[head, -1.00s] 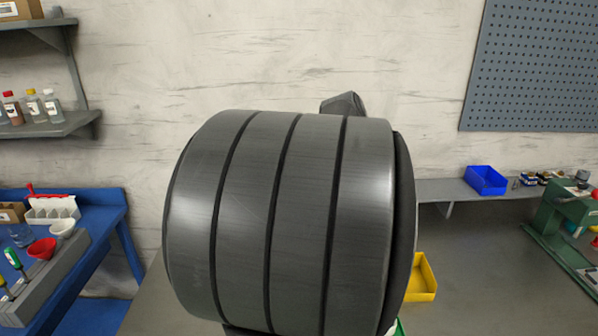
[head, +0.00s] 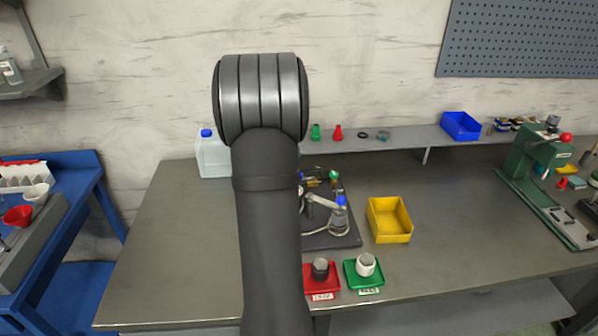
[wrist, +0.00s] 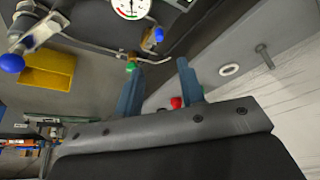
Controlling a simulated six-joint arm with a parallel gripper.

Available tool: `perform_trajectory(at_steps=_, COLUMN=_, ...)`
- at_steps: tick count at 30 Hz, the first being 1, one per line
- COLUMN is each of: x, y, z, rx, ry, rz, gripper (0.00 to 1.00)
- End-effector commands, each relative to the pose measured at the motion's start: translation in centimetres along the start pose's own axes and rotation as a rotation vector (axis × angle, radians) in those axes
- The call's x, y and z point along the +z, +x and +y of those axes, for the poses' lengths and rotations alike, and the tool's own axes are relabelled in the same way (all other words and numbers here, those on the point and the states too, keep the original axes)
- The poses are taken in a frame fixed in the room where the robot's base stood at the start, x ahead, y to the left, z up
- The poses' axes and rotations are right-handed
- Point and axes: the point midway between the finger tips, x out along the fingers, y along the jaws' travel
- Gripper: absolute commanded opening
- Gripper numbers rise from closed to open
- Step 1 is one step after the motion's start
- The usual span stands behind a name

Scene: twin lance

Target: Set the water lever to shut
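A dark board (head: 345,240) on the bench carries metal fittings, partly hidden behind my arm in the head view. A grey lever-like part with a blue end (head: 341,201) stands on it; a similar blue end (wrist: 12,63) shows at the left of the wrist view. A smaller blue knob (wrist: 159,35) is near the top of the wrist view, with a green knob (wrist: 131,66) below it. I cannot tell for sure which blue part is the water lever. My gripper (wrist: 158,80) is open and empty, apart from the knobs; the head view hides it.
A yellow bin (head: 390,222) stands right of the board. A red tray (head: 321,284) and a green tray (head: 362,278) hold small cups in front. A white jug (head: 212,155) stands at the back left. A shelf (head: 400,137) with small items runs along the wall.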

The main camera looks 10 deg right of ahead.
Motion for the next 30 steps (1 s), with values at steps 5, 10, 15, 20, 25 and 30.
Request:
perform_trajectory(at_steps=5, x=0.0, y=4.2, z=0.1, rx=0.003, ry=0.001, rz=-0.003, gripper=0.36)
perform_trajectory(at_steps=10, x=0.0, y=7.8, z=0.1, rx=0.003, ry=0.0, rz=-0.002, gripper=0.36)
perform_trajectory(at_steps=15, x=-0.1, y=10.3, z=0.1, rx=0.002, ry=0.001, rz=0.0, gripper=0.36)
perform_trajectory(at_steps=20, x=-0.1, y=11.6, z=0.1, rx=0.001, ry=0.001, rz=0.001, gripper=0.36)
perform_trajectory(at_steps=25, x=-0.1, y=11.9, z=0.1, rx=0.0, ry=0.001, rz=0.001, gripper=0.36)
perform_trajectory(at_steps=30, x=-0.1, y=11.9, z=0.1, rx=0.0, ry=0.0, rz=0.001, gripper=0.34)
